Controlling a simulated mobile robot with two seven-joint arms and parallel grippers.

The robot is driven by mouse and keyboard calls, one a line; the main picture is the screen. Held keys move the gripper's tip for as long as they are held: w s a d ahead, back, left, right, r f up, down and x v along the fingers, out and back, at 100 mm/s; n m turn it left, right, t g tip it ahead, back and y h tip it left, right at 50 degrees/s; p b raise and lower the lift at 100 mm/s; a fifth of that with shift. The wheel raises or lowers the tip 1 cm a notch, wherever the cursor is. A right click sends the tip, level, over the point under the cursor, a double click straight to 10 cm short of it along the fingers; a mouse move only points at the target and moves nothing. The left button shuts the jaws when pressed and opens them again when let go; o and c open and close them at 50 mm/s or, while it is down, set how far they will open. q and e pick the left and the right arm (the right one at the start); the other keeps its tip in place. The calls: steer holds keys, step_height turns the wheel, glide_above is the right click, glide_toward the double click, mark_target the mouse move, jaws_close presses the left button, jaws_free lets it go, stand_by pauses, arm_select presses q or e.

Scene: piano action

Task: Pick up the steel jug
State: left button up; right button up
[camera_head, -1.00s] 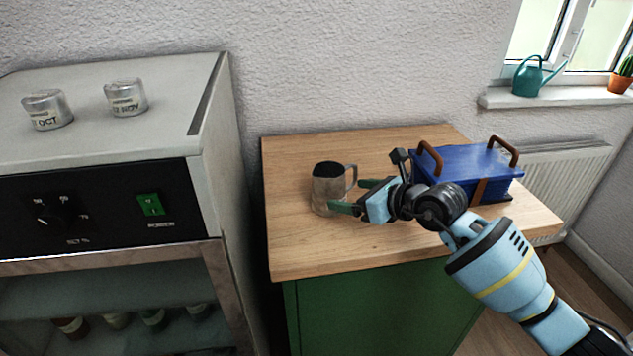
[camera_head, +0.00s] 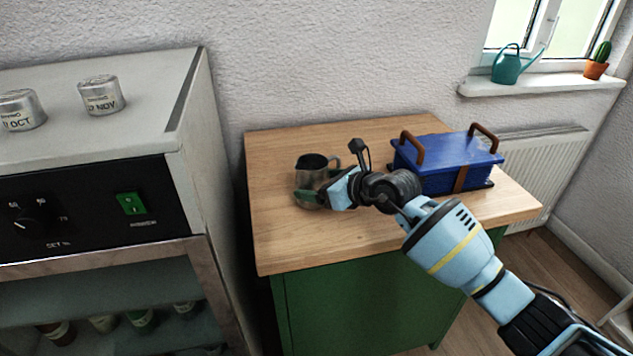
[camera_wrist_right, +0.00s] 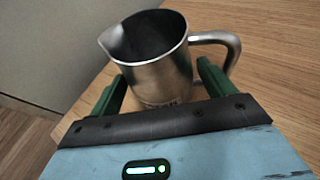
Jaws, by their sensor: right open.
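The steel jug (camera_head: 312,172) stands upright on the wooden top of a green cabinet, left of the blue box. In the right wrist view the jug (camera_wrist_right: 158,72) has its spout to the left and its handle to the right. My right gripper (camera_head: 316,196) is open at the jug. In the right wrist view its green fingers (camera_wrist_right: 162,92) are on either side of the jug's lower body, with the right finger between the body and the handle. I cannot tell whether they touch it. My left gripper is not in view.
A blue box (camera_head: 447,160) with brown handles stands right of the jug on the wooden top (camera_head: 290,243). A grey oven-like cabinet (camera_head: 90,145) with two metal tins stands close on the left. The front of the wooden top is clear.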

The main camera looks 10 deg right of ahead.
mark_target(311, 173)
steer(key=shift+x, duration=1.35)
steer(key=c, duration=0.9)
steer(key=shift+c, duration=0.3)
steer(key=shift+r, duration=0.15)
steer(key=shift+r, duration=1.25)
steer(key=s+a, duration=0.2)
steer(key=s, duration=0.1)
steer(key=s+a+r, duration=0.1)
steer(key=s+a, duration=0.1)
steer(key=s, duration=0.1)
steer(key=s+a+r+p, duration=0.1)
steer(key=s+a, duration=0.2)
steer(key=shift+s, duration=0.1)
steer(key=shift+s+a+r, duration=0.1)
steer(key=shift+s+a, duration=0.6)
steer(key=shift+s, duration=0.15)
steer(key=shift+s+a+r, duration=0.1)
steer(key=shift+s+a, duration=0.55)
steer(key=shift+s, duration=0.2)
